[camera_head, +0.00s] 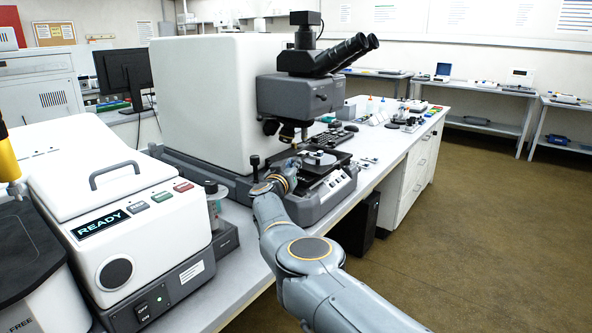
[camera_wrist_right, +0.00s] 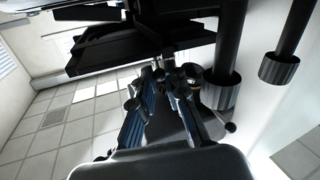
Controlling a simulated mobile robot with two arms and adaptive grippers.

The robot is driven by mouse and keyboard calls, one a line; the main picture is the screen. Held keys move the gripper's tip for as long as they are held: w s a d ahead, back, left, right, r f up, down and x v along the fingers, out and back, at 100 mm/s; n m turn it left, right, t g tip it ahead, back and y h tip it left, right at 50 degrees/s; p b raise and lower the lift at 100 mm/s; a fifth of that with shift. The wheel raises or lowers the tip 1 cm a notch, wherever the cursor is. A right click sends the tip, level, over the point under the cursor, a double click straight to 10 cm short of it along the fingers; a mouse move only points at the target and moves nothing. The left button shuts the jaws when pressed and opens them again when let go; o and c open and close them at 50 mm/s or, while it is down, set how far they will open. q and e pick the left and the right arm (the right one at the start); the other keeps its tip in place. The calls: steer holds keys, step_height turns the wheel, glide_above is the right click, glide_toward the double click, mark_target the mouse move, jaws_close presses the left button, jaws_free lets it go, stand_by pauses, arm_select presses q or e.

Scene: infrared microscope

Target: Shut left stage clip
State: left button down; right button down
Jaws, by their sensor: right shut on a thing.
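The infrared microscope (camera_head: 300,92) stands on the bench, and its dark stage (camera_head: 325,158) is below the objectives. My right gripper (camera_head: 293,163) is at the left side of the stage. In the right wrist view, my right gripper (camera_wrist_right: 163,72) has its blue-grey fingers drawn together at the stage edge (camera_wrist_right: 110,60). It is shut on a small part there, which seems to be the left stage clip; the clip is mostly hidden by the fingertips, and its angle cannot be told. My left gripper is not in view.
Black posts with silver knobs (camera_wrist_right: 220,92) stand close beside my right fingers. A white instrument with a READY display (camera_head: 120,215) stands on the bench at left. A clear container (camera_head: 215,203) is between it and the microscope. Keyboard and small items lie farther back.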

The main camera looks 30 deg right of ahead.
steer(key=shift+f, duration=0.1)
steer(key=c, duration=1.6)
jaws_free()
steer(key=shift+r, duration=0.5)
step_height(320, 180, up, 9)
steer(key=shift+f, duration=0.1)
